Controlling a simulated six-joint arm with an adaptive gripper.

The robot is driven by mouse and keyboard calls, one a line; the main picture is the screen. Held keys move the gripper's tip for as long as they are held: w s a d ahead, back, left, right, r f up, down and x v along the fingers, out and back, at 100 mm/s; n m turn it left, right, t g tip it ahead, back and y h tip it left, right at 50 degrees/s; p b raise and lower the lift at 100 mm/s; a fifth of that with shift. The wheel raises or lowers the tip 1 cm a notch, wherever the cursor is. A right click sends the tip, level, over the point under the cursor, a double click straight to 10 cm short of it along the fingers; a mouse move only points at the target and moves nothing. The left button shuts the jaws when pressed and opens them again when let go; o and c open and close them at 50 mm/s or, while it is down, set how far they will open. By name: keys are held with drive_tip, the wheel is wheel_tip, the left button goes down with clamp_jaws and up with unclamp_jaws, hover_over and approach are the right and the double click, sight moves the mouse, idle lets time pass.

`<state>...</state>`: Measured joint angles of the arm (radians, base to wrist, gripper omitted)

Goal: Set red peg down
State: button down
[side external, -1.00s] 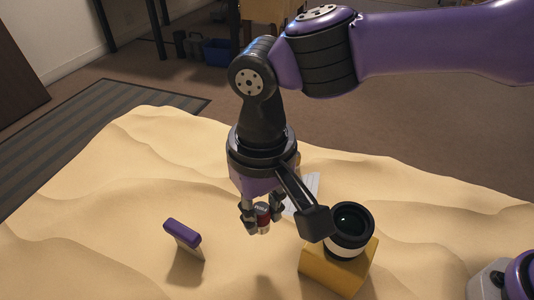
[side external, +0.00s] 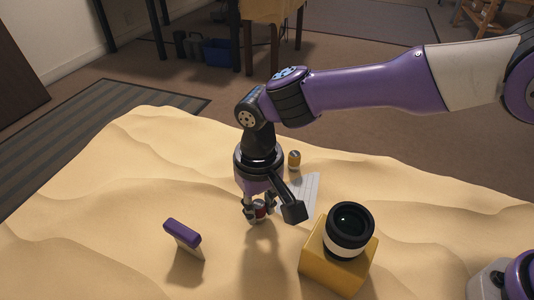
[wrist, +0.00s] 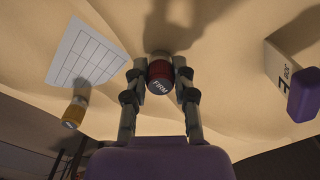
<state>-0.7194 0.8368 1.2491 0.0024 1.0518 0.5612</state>
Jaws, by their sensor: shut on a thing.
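The red peg (wrist: 160,74) is a short red cylinder with a dark grey end marked "FIRM". My gripper (wrist: 160,72) is shut on it, with one finger on each side, in the wrist view. In the side view my gripper (side external: 259,211) holds the red peg (side external: 260,212) above the sand-coloured surface (side external: 110,220). The fingers partly hide the peg there. A shadow lies on the surface below it, and I cannot tell how large the gap is.
A white gridded sheet (side external: 304,192) lies behind my gripper, with a yellow peg (side external: 294,160) near it. A purple-topped block (side external: 184,238) stands front left. A black-and-white lens (side external: 348,231) sits on a yellow block (side external: 335,268) at right. Bare rippled surface lies between.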

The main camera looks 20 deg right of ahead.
sight(260, 206)
drive_tip(key=c, duration=0.7)
unclamp_jaws()
drive_tip(key=shift+f, duration=0.1)
wheel_tip(260, 206, up, 12)
drive_tip(key=d+r+t, duration=0.1)
drive_tip(key=d+r, duration=0.3)
drive_tip(key=d, duration=0.3)
drive_tip(key=s+d+r+m+t+y, duration=0.1)
drive_tip(key=s+d+r+t, duration=0.15)
drive_tip(key=d, duration=0.65)
drive_tip(key=shift+s+d+f+m+t+h, duration=0.15)
drive_tip(key=shift+s+d+f+t, duration=0.3)
drive_tip(key=shift+s+d, duration=1.25)
drive_tip(key=shift+s+d+f+m+t+h, duration=0.1)
drive_tip(key=shift+s+d+f+t+h, duration=0.3)
drive_tip(key=shift+s+d, duration=1.3)
drive_tip(key=shift+s+d+f+m+t+y, duration=0.15)
drive_tip(key=shift+s+d+f, duration=0.65)
drive_tip(key=shift+d, duration=1.55)
